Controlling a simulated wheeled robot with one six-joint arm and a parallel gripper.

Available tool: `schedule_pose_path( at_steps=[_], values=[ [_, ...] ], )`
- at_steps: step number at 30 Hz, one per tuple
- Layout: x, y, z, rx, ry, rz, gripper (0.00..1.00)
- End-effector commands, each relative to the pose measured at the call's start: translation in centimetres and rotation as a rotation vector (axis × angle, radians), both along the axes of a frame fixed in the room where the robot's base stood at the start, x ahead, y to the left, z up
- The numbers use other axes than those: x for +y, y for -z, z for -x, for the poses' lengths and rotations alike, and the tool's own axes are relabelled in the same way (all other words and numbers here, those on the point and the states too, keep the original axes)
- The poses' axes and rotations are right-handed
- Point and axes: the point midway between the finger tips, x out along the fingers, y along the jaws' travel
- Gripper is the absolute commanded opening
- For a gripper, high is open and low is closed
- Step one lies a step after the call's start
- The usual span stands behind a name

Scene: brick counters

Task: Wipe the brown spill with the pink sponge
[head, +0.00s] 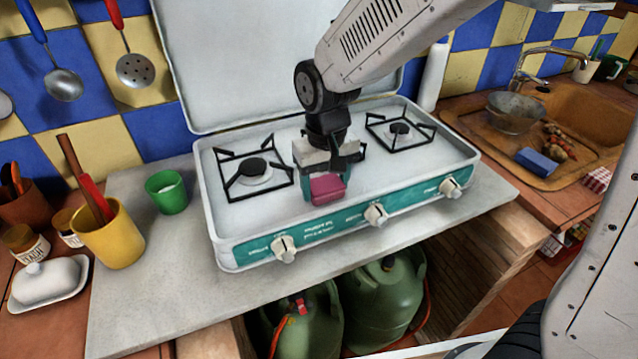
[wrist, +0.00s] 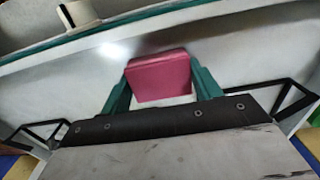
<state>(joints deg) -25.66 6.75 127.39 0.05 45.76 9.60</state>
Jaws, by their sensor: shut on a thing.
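The pink sponge (head: 328,189) is a small block, held between the green fingers of my gripper (head: 326,181). My gripper is shut on it, over the front middle of the white stove top, between the two burners. The wrist view shows the sponge (wrist: 159,78) between the two green fingers of my gripper (wrist: 160,88), with the pale stove surface behind it. I cannot tell whether the sponge touches the stove top. No brown spill shows in either view; any part beneath the gripper or sponge is hidden.
The white stove (head: 222,215) has an open lid (head: 230,60) behind and raised black burner grates (head: 240,178) on both sides. Knobs (head: 376,214) stick out in front. A green cup (head: 167,191) and yellow cup (head: 112,240) stand to the left. A sink (head: 590,110) is at right.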

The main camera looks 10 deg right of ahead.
Motion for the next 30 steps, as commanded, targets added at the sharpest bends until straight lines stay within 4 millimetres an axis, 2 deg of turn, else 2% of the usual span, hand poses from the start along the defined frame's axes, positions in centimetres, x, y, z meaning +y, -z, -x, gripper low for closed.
schedule_pose_path(
  at_steps=[12, 30],
  values=[
    [-1.0, 0.3, -0.1, 0.005, -0.001, 0.004, 0.45],
    [1.2, 0.2, 0.5, 0.005, -0.002, 0.003, 0.44]
  ],
)
